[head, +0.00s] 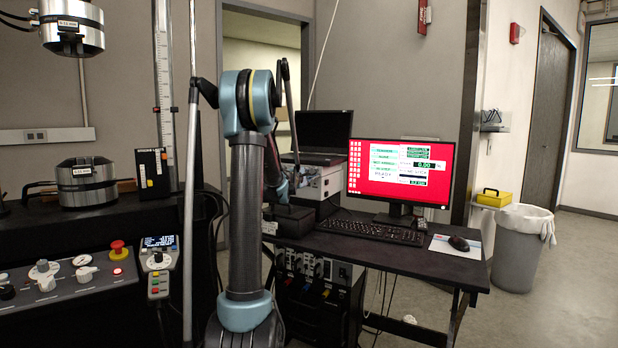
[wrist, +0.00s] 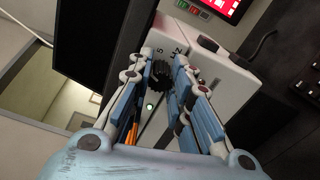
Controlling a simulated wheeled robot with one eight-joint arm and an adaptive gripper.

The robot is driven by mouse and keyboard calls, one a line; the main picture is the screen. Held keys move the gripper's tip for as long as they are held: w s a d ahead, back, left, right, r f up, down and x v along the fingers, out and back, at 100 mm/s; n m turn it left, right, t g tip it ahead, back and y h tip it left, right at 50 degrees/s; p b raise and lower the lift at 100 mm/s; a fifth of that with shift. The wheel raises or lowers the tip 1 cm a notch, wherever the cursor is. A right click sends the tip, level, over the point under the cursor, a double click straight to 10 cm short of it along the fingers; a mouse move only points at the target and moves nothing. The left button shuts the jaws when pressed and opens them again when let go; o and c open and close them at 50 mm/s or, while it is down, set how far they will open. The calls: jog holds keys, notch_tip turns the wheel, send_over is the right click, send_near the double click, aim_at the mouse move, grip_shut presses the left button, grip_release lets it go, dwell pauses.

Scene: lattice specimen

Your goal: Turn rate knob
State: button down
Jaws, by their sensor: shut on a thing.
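A black ribbed knob (wrist: 160,75) is on the face of a white box (wrist: 212,75) in the wrist view. My gripper (wrist: 161,82) has one finger on each side of the knob and is shut on it. Small dark lettering shows on the box face beyond the knob. In the head view the white box (head: 324,180) stands under a laptop, left of the monitor. There my own arm hides most of the gripper and the knob cannot be made out.
A monitor with a red screen (head: 403,172), a keyboard (head: 371,228) and a mouse (head: 458,243) are on the black desk (head: 400,258). The open laptop (head: 322,132) sits above the box. A test machine control panel (head: 70,280) is at left.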

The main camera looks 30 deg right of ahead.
jog(key=c, duration=1.4)
grip_release()
jog(key=shift+s+f, duration=0.1)
jog(key=shift+c, duration=0.2)
jog(key=shift+a, duration=0.1)
jog(key=v, duration=1.1)
jog(key=shift+s+a, duration=0.2)
jog(key=shift+a, duration=0.15)
